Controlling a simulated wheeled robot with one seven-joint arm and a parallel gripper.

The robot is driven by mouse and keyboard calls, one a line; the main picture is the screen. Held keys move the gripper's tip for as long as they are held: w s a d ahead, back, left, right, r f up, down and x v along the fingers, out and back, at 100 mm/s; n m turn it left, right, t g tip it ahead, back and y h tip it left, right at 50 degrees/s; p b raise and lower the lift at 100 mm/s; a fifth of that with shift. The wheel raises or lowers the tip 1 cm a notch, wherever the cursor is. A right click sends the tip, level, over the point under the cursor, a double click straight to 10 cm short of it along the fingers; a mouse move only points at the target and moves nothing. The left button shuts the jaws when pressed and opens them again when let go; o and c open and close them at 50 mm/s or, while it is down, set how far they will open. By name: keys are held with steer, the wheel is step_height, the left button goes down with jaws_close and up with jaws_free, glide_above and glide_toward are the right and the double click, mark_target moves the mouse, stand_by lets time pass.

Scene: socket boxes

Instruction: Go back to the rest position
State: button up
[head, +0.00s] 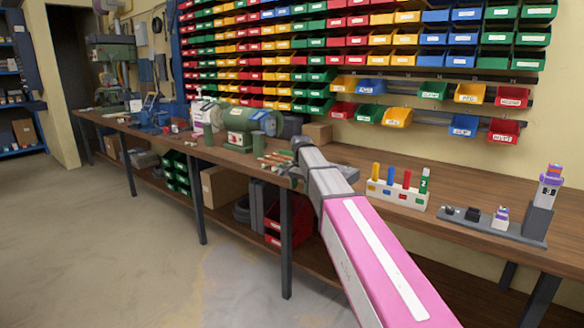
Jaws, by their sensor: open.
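My arm, with a pink link and grey sections, reaches from the lower right of the head view up to the workbench (470,228). My gripper (299,146) is at its far end, small and dark, over or near the middle of the bench. It is open, and I see nothing held in it. Its fingers are too small and too hidden by the arm to make out clearly. I cannot tell whether it touches the bench.
A white block with coloured pegs (398,196) and a grey stand (537,221) with small parts are right of my arm. A green bench grinder (238,124) stands to the left. Coloured bins (397,117) cover the wall. The floor (130,240) in front is clear.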

steer(key=s+d+f+n, duration=0.2)
steer(key=s+d+f, duration=0.3)
steer(key=s+f, duration=0.3)
steer(key=s+d+f+n, duration=0.3)
steer(key=s+d+f, duration=0.2)
steer(key=s+f, duration=0.4)
steer(key=s+d+f+n, duration=0.2)
steer(key=s+d+f, duration=0.3)
steer(key=s+f, duration=0.4)
steer(key=shift+s+d+f+n, duration=0.2)
steer(key=shift+s+n, duration=0.1)
steer(key=shift+s, duration=0.65)
